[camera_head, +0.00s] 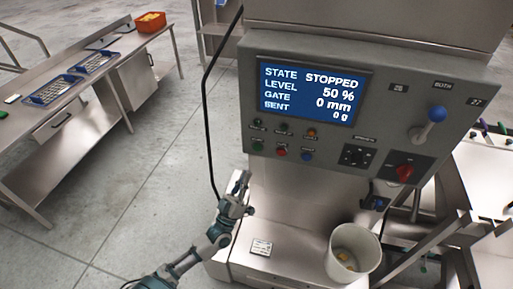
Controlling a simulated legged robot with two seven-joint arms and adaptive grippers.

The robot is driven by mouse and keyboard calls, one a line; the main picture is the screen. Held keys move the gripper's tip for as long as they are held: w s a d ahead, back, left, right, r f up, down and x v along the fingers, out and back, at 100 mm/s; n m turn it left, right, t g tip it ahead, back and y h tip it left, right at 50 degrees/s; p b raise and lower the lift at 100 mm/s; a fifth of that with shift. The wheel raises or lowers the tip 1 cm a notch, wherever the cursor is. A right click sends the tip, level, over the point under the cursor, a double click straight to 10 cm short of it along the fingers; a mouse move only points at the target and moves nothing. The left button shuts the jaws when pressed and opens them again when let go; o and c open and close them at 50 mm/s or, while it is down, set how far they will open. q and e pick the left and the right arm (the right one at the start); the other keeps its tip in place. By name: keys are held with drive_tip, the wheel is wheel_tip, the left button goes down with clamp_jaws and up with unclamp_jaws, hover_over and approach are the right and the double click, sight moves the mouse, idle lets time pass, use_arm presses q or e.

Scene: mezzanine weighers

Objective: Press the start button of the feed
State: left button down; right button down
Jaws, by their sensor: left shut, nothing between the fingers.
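The grey control panel (225,110) of the feed carries a blue screen (312,93) reading STATE STOPPED, LEVEL 50 %, GATE 0 mm and SENT 0 g. Under the screen is a row of small lamps and, below it, a green button (256,146), a red button (282,151) and a blue button (306,156). Their labels are too small to read. My left gripper (243,178) is shut and empty, pointing up, just below the panel's lower left part and apart from the green button in the picture. My right gripper is not in view.
A white bucket (353,252) stands on the ledge below. A steel table (125,55) with blue trays stands left. Floor between is clear.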

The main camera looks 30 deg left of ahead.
sight(257, 148)
use_arm(q)
drive_tip(key=shift+w, duration=0.1)
drive_tip(key=w+a+b, duration=0.2)
drive_tip(key=w+b, duration=0.1)
drive_tip(key=w, duration=0.5)
drive_tip(key=shift+w+h, duration=0.25)
drive_tip(key=shift+h, duration=0.05)
idle(1.5)
drive_tip(key=shift+w+a, duration=0.1)
drive_tip(key=shift+w, duration=0.25)
drive_tip(key=shift+w+a, duration=0.1)
drive_tip(key=shift+w, duration=0.3)
idle(0.5)
drive_tip(key=shift+s+r, duration=0.1)
drive_tip(key=shift+s+d+p, duration=0.25)
drive_tip(key=shift+s+p, duration=0.05)
drive_tip(key=shift+s, duration=0.45)
